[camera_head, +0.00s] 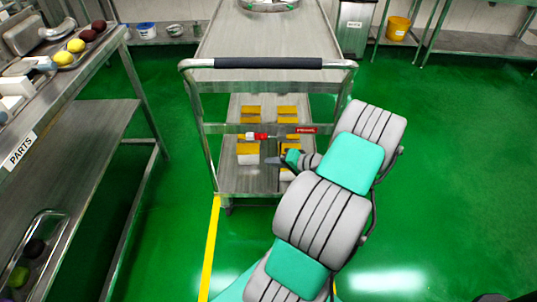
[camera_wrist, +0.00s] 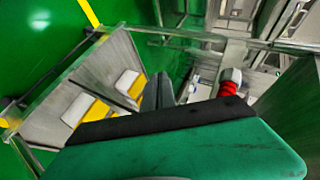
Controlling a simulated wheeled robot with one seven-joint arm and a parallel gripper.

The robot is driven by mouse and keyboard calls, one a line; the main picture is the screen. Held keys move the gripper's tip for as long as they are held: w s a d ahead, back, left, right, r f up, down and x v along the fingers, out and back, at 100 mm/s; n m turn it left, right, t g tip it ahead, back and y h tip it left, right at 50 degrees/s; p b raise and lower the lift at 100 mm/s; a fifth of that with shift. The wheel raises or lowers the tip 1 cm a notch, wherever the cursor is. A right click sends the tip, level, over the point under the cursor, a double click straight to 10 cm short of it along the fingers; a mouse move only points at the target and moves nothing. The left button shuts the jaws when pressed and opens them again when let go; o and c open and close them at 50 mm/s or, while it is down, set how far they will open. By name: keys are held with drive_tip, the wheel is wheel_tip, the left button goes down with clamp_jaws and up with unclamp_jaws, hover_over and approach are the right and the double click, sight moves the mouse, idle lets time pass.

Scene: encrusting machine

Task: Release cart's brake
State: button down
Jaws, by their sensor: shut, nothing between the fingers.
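The steel cart (camera_head: 232,129) stands ahead of me, with its dark-gripped handle bar (camera_head: 268,63) across the near top. A red and white knob (camera_head: 256,136), which looks like the brake control, sits on the cart's near end below the handle. It also shows in the wrist view (camera_wrist: 230,84), right of the fingers. My gripper (camera_head: 272,160) is shut and empty, just below and slightly right of the knob in the head view. Its dark fingers (camera_wrist: 158,90) point toward the cart frame. I see a gap between fingers and knob in the pictures; contact is not visible.
A red label (camera_head: 306,130) is on the cart frame. White and yellow boxes (camera_head: 248,150) sit on the cart's lower shelves. A parts bench (camera_head: 70,140) stands at left. A bin (camera_head: 354,28) and yellow bucket (camera_head: 398,27) are at the back. The green floor at right is clear.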

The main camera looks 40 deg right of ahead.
drive_tip(key=s+d+f, duration=0.2)
drive_tip(key=s, duration=0.4)
drive_tip(key=shift+s+f, duration=0.25)
drive_tip(key=shift+f, duration=0.05)
